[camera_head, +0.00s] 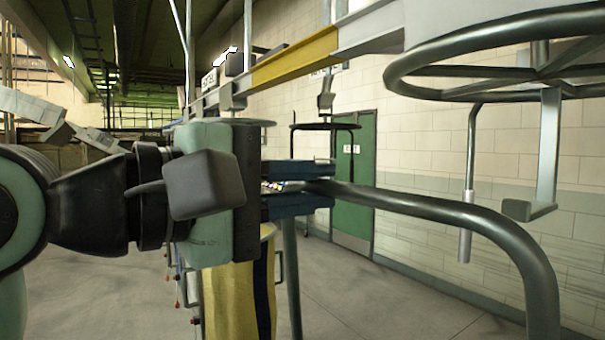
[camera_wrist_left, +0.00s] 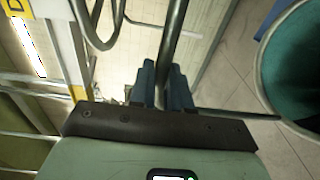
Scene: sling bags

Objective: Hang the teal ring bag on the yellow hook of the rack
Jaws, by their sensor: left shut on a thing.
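My left gripper (camera_head: 312,186) is in the middle of the head view, its dark blue fingers shut on a thick grey metal bar (camera_head: 440,208). The bar runs right from the fingers, then bends down; it looks like the handle of the teal ring bag. In the left wrist view the bag's round teal mouth (camera_wrist_left: 298,65) with a grey rim is at the right edge, cut off. Its join to the bar is not clear. The rack's rail has a yellow section (camera_head: 295,60) above and beyond my gripper. A grey hook-like bracket (camera_head: 326,94) hangs near it. My right gripper is not in view.
A large dark spoked ring (camera_head: 440,92) with a grey L-shaped hanger (camera_head: 547,160) fills the upper right. A smaller dark disc (camera_head: 325,127) is farther back. A yellow bag (camera_head: 238,300) is below my gripper.

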